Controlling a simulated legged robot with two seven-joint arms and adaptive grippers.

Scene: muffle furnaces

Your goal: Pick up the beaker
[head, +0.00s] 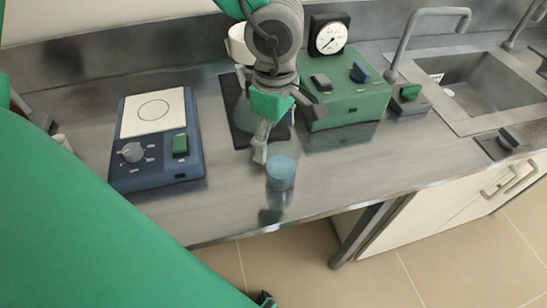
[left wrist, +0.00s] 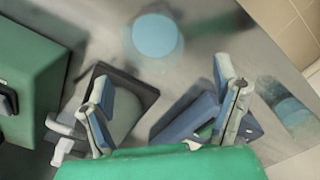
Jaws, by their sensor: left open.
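The beaker (head: 281,172) is a small clear vessel with pale blue contents, upright on the metal counter near its front edge. In the left wrist view the beaker (left wrist: 156,36) shows from above as a blue disc, beyond the fingertips. My left gripper (head: 287,132) is just behind the beaker in the head view, one finger reaching down close to its left. In the left wrist view my left gripper (left wrist: 162,82) has its fingers wide apart with nothing between them. Whether a finger touches the beaker, I cannot tell. My right gripper is not in view.
A blue hot plate (head: 155,166) stands left. A dark-based stand (head: 234,108) is behind my gripper. A green device with a dial (head: 351,103) stands behind right, beside a sink (head: 478,82). The counter right of the beaker is clear; its front edge is close.

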